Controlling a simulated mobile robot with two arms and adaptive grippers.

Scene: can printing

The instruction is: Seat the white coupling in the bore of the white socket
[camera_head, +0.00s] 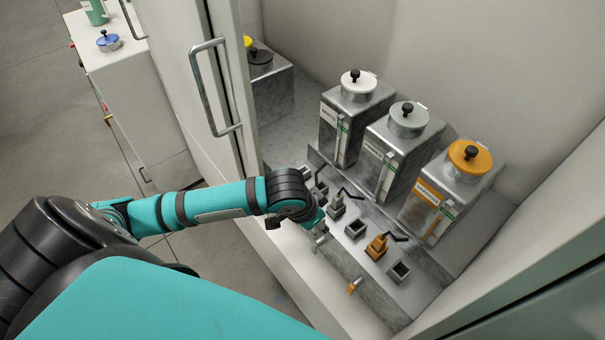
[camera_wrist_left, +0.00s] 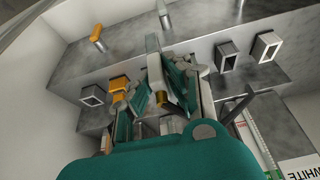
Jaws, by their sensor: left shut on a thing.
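My left gripper (camera_head: 318,222) is over the front of the metal step in the cabinet. In the left wrist view, its fingers (camera_wrist_left: 166,98) are shut on a pale upright piece (camera_wrist_left: 153,48), which looks like the white coupling. The fingers hide its lower part. Square open sockets (camera_wrist_left: 226,57) and (camera_wrist_left: 265,46) stand to the right of the fingers, apart from the held piece. I cannot tell which one is the white socket. In the head view, my wrist partly covers the sockets at the white-labelled canister (camera_head: 337,130). My right gripper is not in view.
A grey canister (camera_head: 385,160) and an orange-lidded canister (camera_head: 435,200) stand behind the step. An orange fitting (camera_head: 378,246) with a black lever and an open square socket (camera_head: 399,271) are to the right. An orange coupling (camera_head: 354,286) sticks out in front. The cabinet door (camera_head: 185,70) stands left.

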